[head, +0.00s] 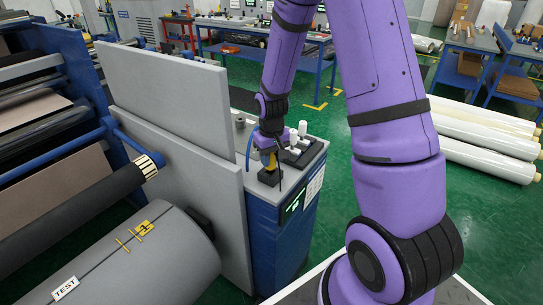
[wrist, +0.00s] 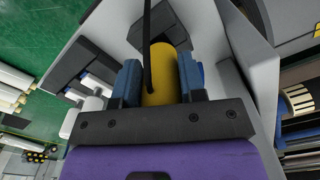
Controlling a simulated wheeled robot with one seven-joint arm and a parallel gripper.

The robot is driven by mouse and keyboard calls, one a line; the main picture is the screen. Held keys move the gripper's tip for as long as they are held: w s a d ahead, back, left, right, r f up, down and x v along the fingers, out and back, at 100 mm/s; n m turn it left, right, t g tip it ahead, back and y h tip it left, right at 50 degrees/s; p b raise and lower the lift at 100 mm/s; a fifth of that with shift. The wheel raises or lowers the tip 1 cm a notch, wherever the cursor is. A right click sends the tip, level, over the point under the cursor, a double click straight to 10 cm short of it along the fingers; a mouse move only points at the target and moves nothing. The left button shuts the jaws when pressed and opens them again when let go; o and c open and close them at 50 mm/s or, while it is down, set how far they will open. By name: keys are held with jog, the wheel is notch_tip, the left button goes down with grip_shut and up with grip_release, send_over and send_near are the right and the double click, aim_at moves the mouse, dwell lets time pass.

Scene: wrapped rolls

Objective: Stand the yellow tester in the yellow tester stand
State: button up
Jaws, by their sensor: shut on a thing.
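The yellow tester (wrist: 160,82) is a yellow body with a black cord or strip across it, held between the two blue fingers of my gripper (wrist: 158,76) in the wrist view. In the head view my gripper (head: 268,152) is over the top of a blue-sided cabinet (head: 270,235), and a little of the yellow tester (head: 267,160) shows below it. A dark block (head: 268,178) is just under the tester; it may be the stand. A dark block also shows beyond the tester in the wrist view (wrist: 172,32). I cannot tell whether tester and block touch.
White-topped parts (head: 303,130) stand on the cabinet beside my gripper. A tall grey panel (head: 165,95) rises left of the cabinet. A grey roll labelled TEST (head: 150,265) lies at front left. White rolls (head: 490,145) lie on the green floor at right.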

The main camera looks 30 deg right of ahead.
jog(key=shift+f, duration=0.8)
jog(key=o, duration=1.2)
notch_tip(320, 180, up, 11)
jog(key=shift+f, duration=0.1)
